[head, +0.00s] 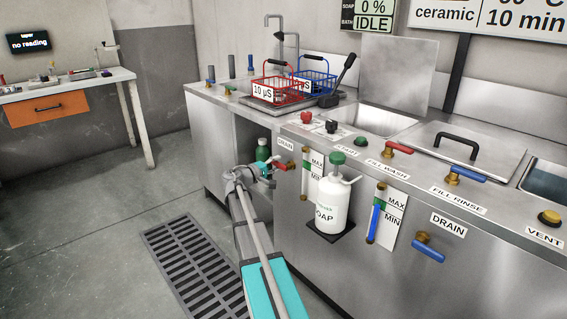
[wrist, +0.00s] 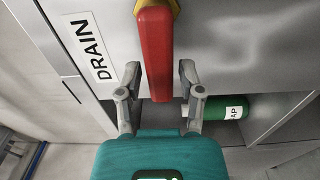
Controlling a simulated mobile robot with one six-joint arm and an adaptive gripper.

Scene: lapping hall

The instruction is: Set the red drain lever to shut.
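The red drain lever (head: 284,165) is on the front panel of the steel bench, below the left DRAIN label (head: 286,145). In the wrist view the lever (wrist: 155,55) is a long red handle on a yellow mount at the top edge, its free end pointing toward my gripper (wrist: 157,76). My gripper is open, with one fingertip on each side of the handle and a gap visible on both sides. In the head view my gripper (head: 265,170) is at the lever and partly covers it; the lever's exact angle is hard to tell there.
A blue drain lever (head: 428,252) is further right on the panel. A white soap bottle (head: 335,203) and level gauges stand between. A green bottle (head: 263,152) is in the open bay behind my gripper; it also shows in the wrist view (wrist: 226,108). A floor grate (head: 195,265) lies left.

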